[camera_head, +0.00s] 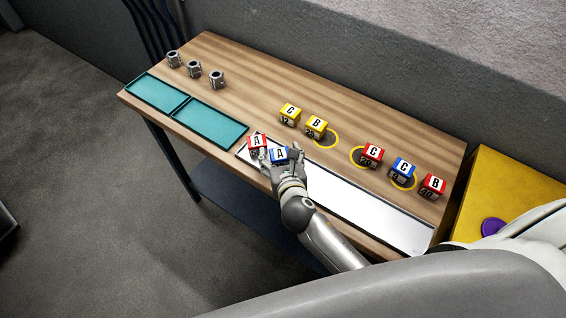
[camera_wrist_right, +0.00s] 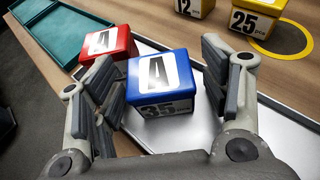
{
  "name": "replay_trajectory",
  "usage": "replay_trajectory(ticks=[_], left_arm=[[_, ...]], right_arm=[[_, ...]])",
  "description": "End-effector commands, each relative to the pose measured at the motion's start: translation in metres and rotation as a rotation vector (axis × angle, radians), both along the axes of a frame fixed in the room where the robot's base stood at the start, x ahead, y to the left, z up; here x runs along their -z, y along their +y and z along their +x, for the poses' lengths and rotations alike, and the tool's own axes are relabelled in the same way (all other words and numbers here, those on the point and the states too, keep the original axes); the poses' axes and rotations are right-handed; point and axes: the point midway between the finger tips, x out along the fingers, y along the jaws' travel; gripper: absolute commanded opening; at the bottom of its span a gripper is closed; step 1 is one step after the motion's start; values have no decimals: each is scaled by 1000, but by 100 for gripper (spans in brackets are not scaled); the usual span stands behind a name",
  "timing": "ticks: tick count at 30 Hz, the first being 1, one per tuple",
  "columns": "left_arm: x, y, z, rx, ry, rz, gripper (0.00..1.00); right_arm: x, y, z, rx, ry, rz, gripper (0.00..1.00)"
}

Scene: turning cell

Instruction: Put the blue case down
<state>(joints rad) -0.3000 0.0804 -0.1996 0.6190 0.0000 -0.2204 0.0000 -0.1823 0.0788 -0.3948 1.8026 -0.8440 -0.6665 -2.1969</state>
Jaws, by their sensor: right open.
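A blue case (camera_head: 279,154) marked A stands upright on the white strip (camera_head: 352,203) at the table's front, near the strip's left end. It also shows in the right wrist view (camera_wrist_right: 160,84), marked 35. My right gripper (camera_head: 290,160) is open, its fingers on either side of the blue case; in the wrist view a gap shows at the right finger, and I cannot tell whether the left finger touches. A red case (camera_head: 257,142) marked A stands close beside it on the left. Another blue case (camera_head: 402,168), marked C, stands at a yellow ring on the right. My left gripper is not in view.
Yellow cases C (camera_head: 290,114) and B (camera_head: 316,127) stand behind. Red cases C (camera_head: 372,154) and B (camera_head: 432,186) stand right. Two green trays (camera_head: 210,124) and several metal nuts (camera_head: 194,69) are left. The strip's right part is clear. A yellow box (camera_head: 512,190) adjoins the table.

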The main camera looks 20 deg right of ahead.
Motion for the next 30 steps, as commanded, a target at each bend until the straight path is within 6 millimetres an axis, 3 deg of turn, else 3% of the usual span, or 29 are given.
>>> replay_trajectory(ticks=[18,24,30], left_arm=[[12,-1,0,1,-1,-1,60],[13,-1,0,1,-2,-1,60],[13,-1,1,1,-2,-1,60]], right_arm=[[-37,12,-94,-1,1,1,69],[-44,13,-108,0,1,-1,69],[-46,13,-109,1,0,-1,69]])
